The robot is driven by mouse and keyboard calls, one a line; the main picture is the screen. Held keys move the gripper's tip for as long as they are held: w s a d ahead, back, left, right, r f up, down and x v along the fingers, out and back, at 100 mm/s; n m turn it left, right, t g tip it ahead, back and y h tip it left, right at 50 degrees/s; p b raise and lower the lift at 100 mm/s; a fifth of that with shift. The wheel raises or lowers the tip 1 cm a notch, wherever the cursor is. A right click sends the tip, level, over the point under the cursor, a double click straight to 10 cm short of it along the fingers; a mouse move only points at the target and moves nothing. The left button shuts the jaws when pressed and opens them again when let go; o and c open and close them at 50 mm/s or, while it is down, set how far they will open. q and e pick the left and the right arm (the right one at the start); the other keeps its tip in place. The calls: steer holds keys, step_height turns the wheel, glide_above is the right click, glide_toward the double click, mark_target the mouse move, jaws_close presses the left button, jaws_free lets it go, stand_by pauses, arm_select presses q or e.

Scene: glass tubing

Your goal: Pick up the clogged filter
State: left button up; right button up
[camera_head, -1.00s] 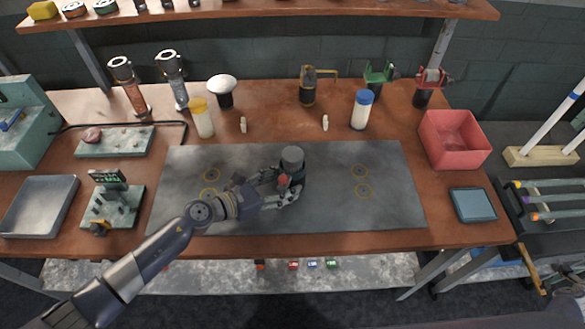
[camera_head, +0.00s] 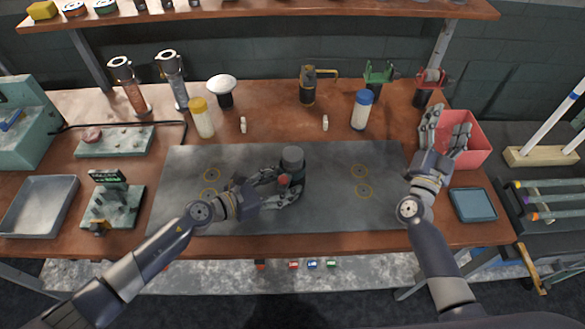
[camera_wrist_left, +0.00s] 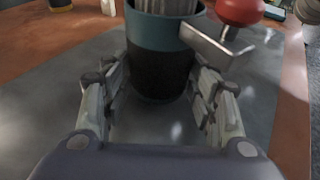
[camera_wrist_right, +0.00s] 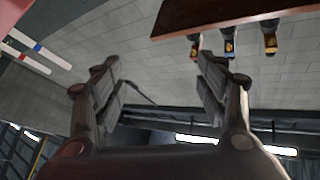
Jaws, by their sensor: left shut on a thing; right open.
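A dark canister (camera_head: 292,170) with a grey top stands upright on the grey mat. In the left wrist view the canister (camera_wrist_left: 160,62) is teal above and black below, with a ribbed grey insert in its mouth and a red knob (camera_wrist_left: 240,12) on a metal lever at its side. I cannot tell whether the insert is the clogged filter. My left gripper (camera_head: 284,187) is shut on the canister, one finger on each side. My right gripper (camera_head: 447,124) is open and empty, raised in front of the pink bin; its wrist view shows nothing between the fingers.
The pink bin (camera_head: 472,157) and a blue-grey tray (camera_head: 473,205) are at the right. White-bodied jars with yellow (camera_head: 202,118) and blue (camera_head: 361,110) caps stand behind the mat (camera_head: 330,215). Test fixtures and a metal tray (camera_head: 40,205) are at the left. The mat's right half is clear.

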arm_select(q)
steer(key=shift+f, duration=0.1)
arm_select(e)
steer(key=s+a+r+n+t+y, duration=0.1)
steer(key=s+a+r+y, duration=0.1)
steer(key=a, duration=0.8)
steer(key=s+a+r+n+t+y, duration=0.1)
steer(key=s+a+y, duration=0.1)
steer(key=a, duration=0.9)
steer(key=n+g+y, duration=0.4)
steer(key=n, duration=0.3)
glide_toward(291, 166)
steer(key=shift+n, duration=0.4)
steer(key=w, duration=0.6)
steer(key=shift+w+d+r, duration=0.2)
steer(key=shift+w+d, duration=0.1)
steer(key=shift+d, duration=0.05)
steer(key=shift+w+d, duration=0.25)
steer(key=shift+w, duration=0.7)
steer(key=shift+w+d, duration=0.25)
steer(key=shift+w, duration=0.7)
steer(key=shift+w+d, duration=0.2)
steer(key=shift+w, duration=0.8)
steer(key=shift+c, duration=0.5)
